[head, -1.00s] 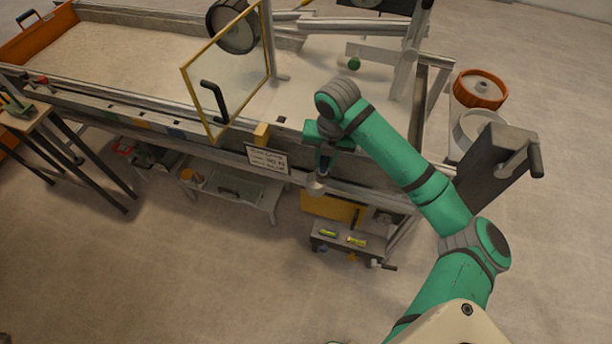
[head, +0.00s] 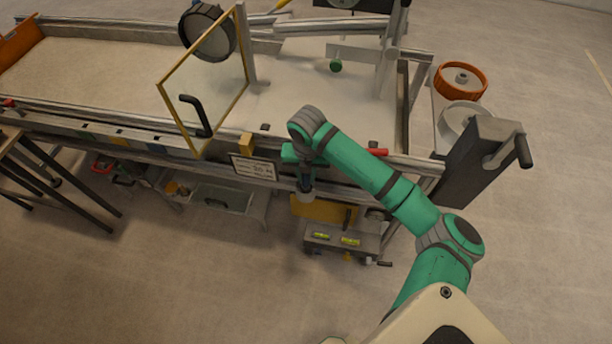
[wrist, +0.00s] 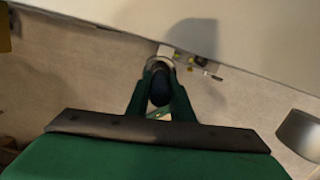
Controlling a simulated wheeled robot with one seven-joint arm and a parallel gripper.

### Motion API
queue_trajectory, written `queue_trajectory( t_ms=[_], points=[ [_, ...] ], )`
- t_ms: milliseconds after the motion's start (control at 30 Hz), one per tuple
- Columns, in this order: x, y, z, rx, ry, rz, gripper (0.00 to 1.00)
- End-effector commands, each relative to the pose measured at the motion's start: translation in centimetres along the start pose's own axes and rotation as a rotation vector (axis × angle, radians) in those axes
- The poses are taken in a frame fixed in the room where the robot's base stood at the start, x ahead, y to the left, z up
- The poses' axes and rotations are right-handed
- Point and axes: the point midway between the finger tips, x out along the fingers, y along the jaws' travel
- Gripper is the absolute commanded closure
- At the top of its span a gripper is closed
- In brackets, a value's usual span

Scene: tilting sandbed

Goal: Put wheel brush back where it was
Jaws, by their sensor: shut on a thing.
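My gripper (head: 305,182) hangs pointing down in front of the sandbed's front rail (head: 330,176), just right of the small sign. It is shut on the wheel brush (head: 305,196), of which a dark shaft and a pale grey lower end show. In the wrist view the two green fingers of my gripper (wrist: 160,90) close on the brush's dark body (wrist: 160,88). A round grey rim shows past it. The fingers hide much of the brush.
A low cart with two yellow-green level vials (head: 345,240) stands below and right of my gripper. A sign (head: 253,167) hangs on the rail to the left. A framed clear panel (head: 205,85) stands above the bed. A grey crank post (head: 483,165) stands right of the bed.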

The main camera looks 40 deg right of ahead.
Motion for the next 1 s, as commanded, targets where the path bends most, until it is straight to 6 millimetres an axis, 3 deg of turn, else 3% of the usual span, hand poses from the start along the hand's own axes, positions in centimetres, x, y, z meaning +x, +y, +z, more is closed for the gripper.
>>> queue_trajectory(
  t_ms=[367, 400, 467, 767, 1000],
  points=[
    [0.8, 0.0, 0.0, 0.000, -0.001, 0.000, 1.00],
    [0.7, 0.0, 0.0, 0.000, -0.001, 0.000, 0.70],
    [0.7, 0.0, 0.0, 0.000, -0.001, 0.000, 0.61],
    [0.6, 0.0, 0.0, 0.000, -0.002, 0.000, 0.61],
    [-2.1, 0.0, 0.0, 0.000, -0.004, 0.000, 0.61]
  ],
)
